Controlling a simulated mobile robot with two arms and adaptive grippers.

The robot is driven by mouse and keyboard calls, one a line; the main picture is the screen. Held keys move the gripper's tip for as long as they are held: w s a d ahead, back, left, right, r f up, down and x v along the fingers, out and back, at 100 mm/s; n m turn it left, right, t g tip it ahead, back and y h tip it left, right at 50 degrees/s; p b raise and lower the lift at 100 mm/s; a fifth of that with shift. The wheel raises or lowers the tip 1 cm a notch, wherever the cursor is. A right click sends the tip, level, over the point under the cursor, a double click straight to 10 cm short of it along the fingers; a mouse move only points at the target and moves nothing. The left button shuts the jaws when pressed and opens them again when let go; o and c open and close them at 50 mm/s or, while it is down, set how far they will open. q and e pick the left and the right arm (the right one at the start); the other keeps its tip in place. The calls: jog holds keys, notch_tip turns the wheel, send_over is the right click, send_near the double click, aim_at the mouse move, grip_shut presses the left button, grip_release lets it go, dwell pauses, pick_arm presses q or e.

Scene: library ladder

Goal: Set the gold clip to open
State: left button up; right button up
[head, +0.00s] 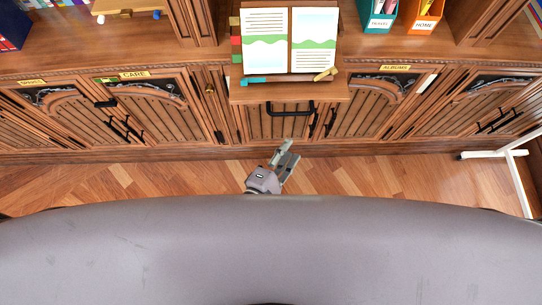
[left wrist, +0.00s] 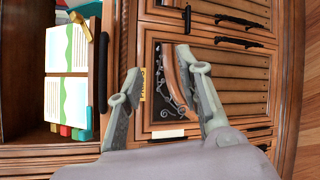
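The gold clip (head: 326,73) sits at the lower right corner of an open book (head: 290,42) on a wooden stand. It lies slanted, its upper right end pointing away from the book. In the left wrist view the gold clip (left wrist: 80,24) shows at the top left, beside the book (left wrist: 66,75). My left gripper (head: 287,149) is below the stand, in front of the cabinet doors, well apart from the clip. In the left wrist view its two fingers (left wrist: 158,68) are spread with nothing between them. My right gripper is in neither view.
A teal clip (head: 253,80) is at the book's lower left. A drawer with a black handle (head: 291,110) is under the stand. Carved cabinet doors (head: 155,108) line the wall. A white stand (head: 500,150) is at the right; the wooden floor (head: 390,185) is clear.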

pick_arm(q)
jog(key=s+a+f+m+g+y, duration=0.1)
jog(key=a+f+m, duration=0.3)
jog(key=f, duration=0.7)
jog(key=shift+s+m+g+y, duration=0.3)
jog(key=shift+s+m+g, duration=0.2)
jog(key=shift+g, duration=0.2)
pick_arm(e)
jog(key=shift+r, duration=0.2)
pick_arm(q)
jog(key=shift+f, duration=0.1)
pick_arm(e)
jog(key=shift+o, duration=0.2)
